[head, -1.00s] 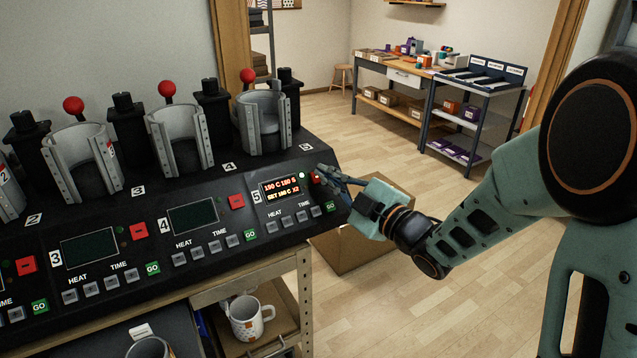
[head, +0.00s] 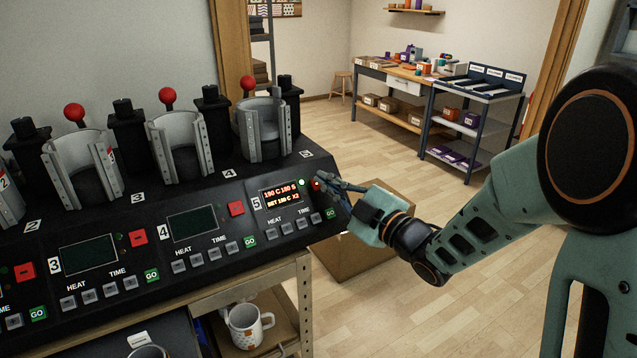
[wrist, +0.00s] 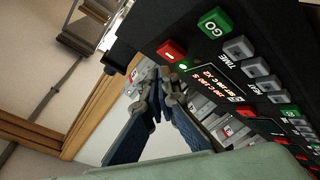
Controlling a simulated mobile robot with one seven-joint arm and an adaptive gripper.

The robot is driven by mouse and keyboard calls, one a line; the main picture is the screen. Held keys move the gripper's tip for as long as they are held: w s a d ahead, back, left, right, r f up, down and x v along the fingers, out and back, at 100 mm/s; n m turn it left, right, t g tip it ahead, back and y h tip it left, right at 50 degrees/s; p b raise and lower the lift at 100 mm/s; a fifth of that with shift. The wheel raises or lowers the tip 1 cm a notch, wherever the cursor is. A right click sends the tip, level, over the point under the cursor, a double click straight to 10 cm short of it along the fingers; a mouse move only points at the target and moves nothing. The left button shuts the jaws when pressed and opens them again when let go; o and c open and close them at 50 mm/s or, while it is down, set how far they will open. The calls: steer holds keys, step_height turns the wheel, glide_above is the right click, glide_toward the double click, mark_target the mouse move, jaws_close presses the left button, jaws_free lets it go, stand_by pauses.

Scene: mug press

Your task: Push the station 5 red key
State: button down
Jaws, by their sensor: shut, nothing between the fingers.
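The station 5 red key (head: 315,186) is at the right end of the black control panel, beside the lit station 5 display (head: 281,195). My gripper (head: 325,185) is shut and empty, with its fingertips at this key and partly covering it in the head view. In the wrist view the red key (wrist: 172,50) shows clear just beyond the closed fingertips (wrist: 163,82). I cannot tell whether they touch it. The green GO key (head: 330,214) of station 5 is below the red key.
Stations 3 and 4 to the left have dark displays and their own red keys (head: 236,208). Mug presses with red-knobbed levers (head: 247,83) stand behind the panel. A mug (head: 247,325) sits on the shelf below. A cardboard box (head: 350,257) stands on the floor beneath my gripper.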

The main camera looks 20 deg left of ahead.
steer(key=shift+f, duration=0.15)
stand_by(0.4)
steer(key=shift+w+a+f+b, duration=0.15)
steer(key=shift+w+a+b, duration=0.1)
steer(key=shift+b, duration=0.45)
steer(key=shift+w+a+f+b, duration=0.2)
steer(key=shift+a+f+b, duration=0.15)
steer(key=shift+b, duration=0.3)
stand_by(0.4)
steer(key=shift+d+r, duration=0.1)
steer(key=shift+d, duration=0.05)
steer(key=shift+s+d+r, duration=0.45)
steer(key=shift+r, duration=0.1)
steer(key=s+d+r+p, duration=0.1)
steer(key=s+d+r, duration=0.1)
steer(key=d+r, duration=0.1)
steer(key=shift+s+d+r+p, duration=0.2)
steer(key=shift+s+r+p, duration=0.15)
steer(key=shift+r, duration=0.2)
stand_by(0.4)
